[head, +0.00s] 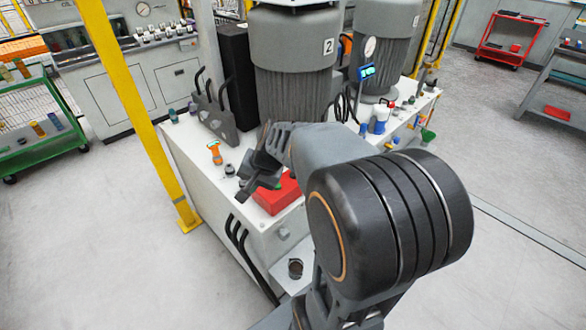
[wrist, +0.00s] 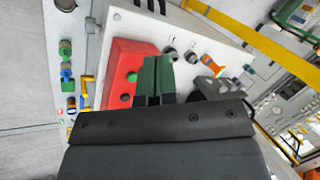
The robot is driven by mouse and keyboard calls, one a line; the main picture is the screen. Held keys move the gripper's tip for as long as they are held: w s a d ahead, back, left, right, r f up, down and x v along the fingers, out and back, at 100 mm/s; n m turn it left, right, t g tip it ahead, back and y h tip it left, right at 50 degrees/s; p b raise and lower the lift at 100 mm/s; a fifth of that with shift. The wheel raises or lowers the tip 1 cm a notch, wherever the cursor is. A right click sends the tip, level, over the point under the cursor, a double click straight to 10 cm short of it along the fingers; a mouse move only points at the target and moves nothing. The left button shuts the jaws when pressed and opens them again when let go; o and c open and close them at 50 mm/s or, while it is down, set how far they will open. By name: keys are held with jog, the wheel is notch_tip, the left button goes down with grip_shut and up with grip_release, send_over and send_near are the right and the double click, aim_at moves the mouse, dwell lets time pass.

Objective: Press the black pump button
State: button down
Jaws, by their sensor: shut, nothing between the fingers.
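My gripper (head: 242,196) is shut and empty, pointing down over the white pump unit top beside the red box (head: 281,196). One black knob (head: 229,170) shows left of my gripper in the head view. I cannot tell which of these is the black pump button; part of the panel is hidden by my gripper.
An orange-topped valve (head: 215,153) stands behind the knobs. A grey bracket (head: 212,112) and the large grey motor (head: 294,70) rise at the back. A yellow post (head: 133,105) stands left of the unit, and black hoses (head: 240,243) hang on its front.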

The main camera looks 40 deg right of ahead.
jog(key=w+d+f+m+t+p, duration=0.1)
jog(key=w+d+m, duration=0.4)
jog(key=d, duration=0.5)
jog(key=w+d+f+m+t+p, duration=0.2)
jog(key=w+d+m+t+p, duration=0.1)
jog(key=d+m, duration=0.6)
jog(key=shift+w+d+t, duration=0.3)
jog(key=shift+w+d, duration=0.35)
jog(key=shift+w, duration=0.25)
jog(key=shift+f, duration=0.2)
notch_tip(320, 180, down, 8)
jog(key=b, duration=0.5)
jog(key=shift+r, duration=0.2)
jog(key=shift+f+b, duration=0.55)
jog(key=shift+b, duration=0.25)
jog(key=shift+f, duration=0.15)
jog(key=shift+f+b, duration=0.25)
jog(key=shift+b, duration=0.3)
